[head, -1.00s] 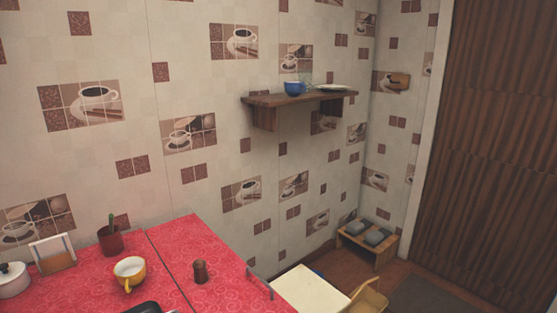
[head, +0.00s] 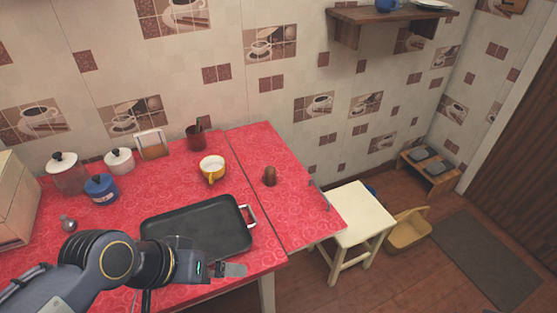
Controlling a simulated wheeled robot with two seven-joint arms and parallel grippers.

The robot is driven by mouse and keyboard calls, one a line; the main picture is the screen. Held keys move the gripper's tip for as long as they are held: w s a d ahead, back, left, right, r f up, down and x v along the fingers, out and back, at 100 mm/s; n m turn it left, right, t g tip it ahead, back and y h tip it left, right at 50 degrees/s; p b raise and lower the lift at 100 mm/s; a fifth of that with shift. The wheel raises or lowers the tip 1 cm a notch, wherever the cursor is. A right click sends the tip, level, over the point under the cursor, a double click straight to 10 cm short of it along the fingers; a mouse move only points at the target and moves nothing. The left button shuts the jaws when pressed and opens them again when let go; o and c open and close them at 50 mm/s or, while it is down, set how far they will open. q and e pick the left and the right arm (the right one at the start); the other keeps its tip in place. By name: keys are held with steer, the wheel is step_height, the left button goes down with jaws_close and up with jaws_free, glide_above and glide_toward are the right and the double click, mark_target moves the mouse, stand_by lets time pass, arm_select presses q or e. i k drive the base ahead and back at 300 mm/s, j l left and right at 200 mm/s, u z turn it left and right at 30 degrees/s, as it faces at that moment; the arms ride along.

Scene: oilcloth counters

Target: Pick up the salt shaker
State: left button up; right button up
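A small grey, metallic-looking item (head: 68,224) stands on the red counter (head: 110,240) at the left, behind my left arm. A small brown item (head: 269,176) with a rounded top stands on the right part of the counter. Either could be the salt shaker; I cannot tell which. My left gripper (head: 236,270) is low in the middle, near the counter's front edge and apart from both items. Its fingers overlap in this view, so its opening is unclear. My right gripper is out of view.
A blue jar (head: 101,189), white-lidded containers (head: 119,161) and a wooden box (head: 14,205) stand left. A white stool (head: 357,212) is beside the counter's right end.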

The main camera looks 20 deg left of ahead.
mark_target(270, 179)
steer(key=u, duration=0.5)
steer(key=i+l+u, duration=0.15)
steer(key=u, duration=0.25)
steer(key=l+u, duration=0.25)
steer(key=u, duration=0.15)
steer(key=i+l+u, duration=0.15)
steer(key=u, duration=0.25)
steer(key=l+u, duration=0.4)
steer(key=l, duration=0.95)
